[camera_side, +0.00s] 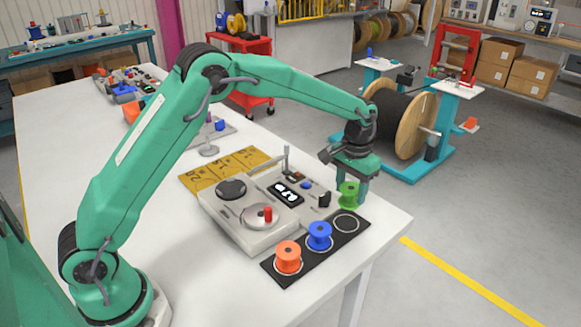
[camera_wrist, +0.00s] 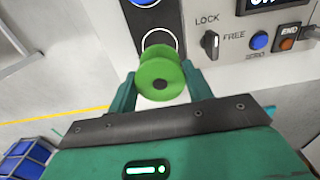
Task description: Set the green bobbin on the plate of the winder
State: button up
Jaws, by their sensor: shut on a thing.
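The green bobbin (camera_side: 349,192) is between the fingers of my gripper (camera_side: 350,188), which is shut on it. It is held above the far right end of the black mat (camera_side: 318,245), close to an empty white ring. In the wrist view the green bobbin (camera_wrist: 160,68) sits between both fingers of my gripper (camera_wrist: 160,80), its end face toward the camera. The winder (camera_side: 245,232) is a pale box left of the mat. Its silver round plate (camera_side: 250,218) has a red peg standing on it and no bobbin. The winder's plate is out of the wrist view.
A blue bobbin (camera_side: 319,236) and an orange bobbin (camera_side: 288,258) stand on the mat's other rings. The winder's panel has a black lock knob (camera_wrist: 210,43) and buttons. A thin upright post (camera_side: 286,160) rises at its back. The table's right edge is close to the mat.

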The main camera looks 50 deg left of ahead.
jog(key=shift+r, duration=0.3)
jog(key=shift+s+a+r, duration=0.1)
jog(key=shift+a, duration=0.45)
jog(key=s+a+r+n, duration=0.2)
jog(key=s+a, duration=0.6)
jog(key=a, duration=0.5)
jog(key=s+a+r+n, duration=0.2)
jog(key=s+a+n, duration=0.2)
jog(key=s+a, duration=0.5)
jog(key=a, duration=0.4)
jog(key=shift+s, duration=0.25)
jog(key=shift+f, duration=0.1)
jog(key=shift+f, duration=2.2)
